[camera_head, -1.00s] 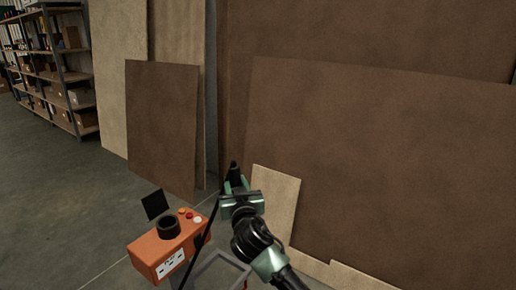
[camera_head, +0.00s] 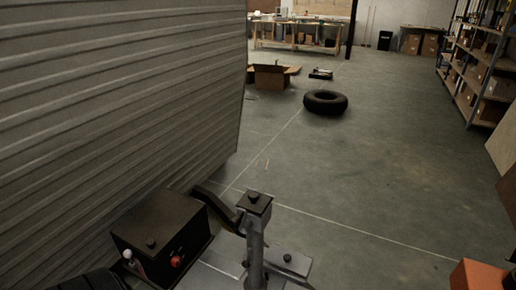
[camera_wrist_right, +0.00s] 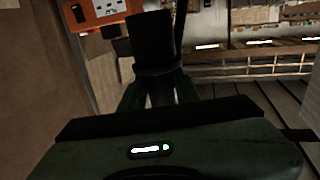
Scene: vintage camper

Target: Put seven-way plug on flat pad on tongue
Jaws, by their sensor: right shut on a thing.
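The black seven-way plug (camera_wrist_right: 152,42) is in the right wrist view, with a dark cable rising beside it. My right gripper (camera_wrist_right: 160,92) is shut on it, its green fingers on either side of the plug's lower part. The gripper and plug are out of the head view. In the head view, the trailer tongue is at the bottom centre, with a dark box and an upright post. A flat grey plate (camera_head: 294,264) to the right of the post looks like the pad; a small dark knob shows on it. My left gripper is not in view.
The dark box (camera_head: 160,232) with a red knob and the post (camera_head: 254,240) rise from the tongue. The ribbed camper wall (camera_head: 120,90) fills the left. An orange box (camera_head: 478,275) is at the lower right; a tyre (camera_head: 325,102) lies farther off on open floor.

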